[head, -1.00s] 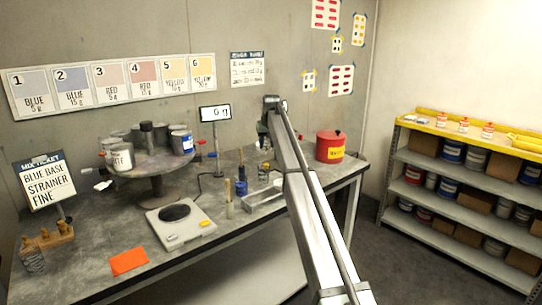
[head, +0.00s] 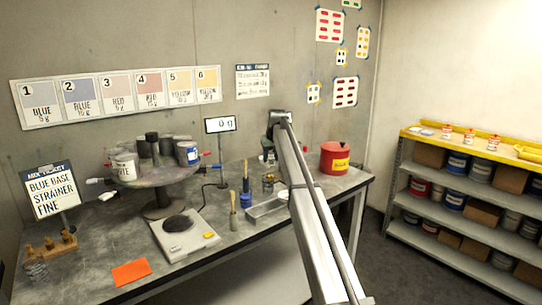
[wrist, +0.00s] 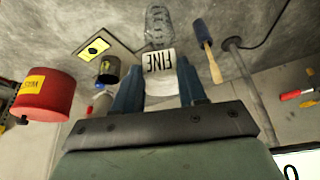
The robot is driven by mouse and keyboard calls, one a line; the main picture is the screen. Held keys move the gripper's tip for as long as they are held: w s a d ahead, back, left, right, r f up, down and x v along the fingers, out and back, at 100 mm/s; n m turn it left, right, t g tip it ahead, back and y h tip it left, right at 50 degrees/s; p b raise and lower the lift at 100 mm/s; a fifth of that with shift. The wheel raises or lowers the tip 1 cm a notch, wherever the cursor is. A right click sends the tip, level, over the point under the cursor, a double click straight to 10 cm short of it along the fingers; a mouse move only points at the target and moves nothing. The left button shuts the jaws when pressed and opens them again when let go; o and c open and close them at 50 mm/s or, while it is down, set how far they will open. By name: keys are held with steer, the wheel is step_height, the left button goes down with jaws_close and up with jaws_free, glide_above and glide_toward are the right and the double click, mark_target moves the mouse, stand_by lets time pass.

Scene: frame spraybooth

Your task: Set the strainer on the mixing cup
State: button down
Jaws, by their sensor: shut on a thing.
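My gripper (wrist: 158,78) is shut on the white strainer (wrist: 158,62), whose label reads FINE, between two blue fingers in the wrist view. A clear, ribbed, cup-like thing (wrist: 158,24) shows just beyond the strainer; it may be the mixing cup. I cannot tell whether the two touch. In the head view my arm hides the fingers and the strainer. A small cup-like thing (head: 268,183) stands on the bench left of the arm, too small to identify surely.
The bench holds a scale (head: 184,234), a 0 g display (head: 220,124), brushes (head: 233,212), a metal tray (head: 265,208), a round stand with cans (head: 160,185) and an orange sheet (head: 131,272). A red waste can (head: 335,158) stands right of my arm. Shelving (head: 470,180) is farther right.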

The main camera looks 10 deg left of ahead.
step_height(320, 180, down, 7)
stand_by(0.9)
steer(key=shift+f, duration=0.15)
stand_by(0.7)
steer(key=c, duration=0.5)
jaws_free()
steer(key=shift+c, duration=0.2)
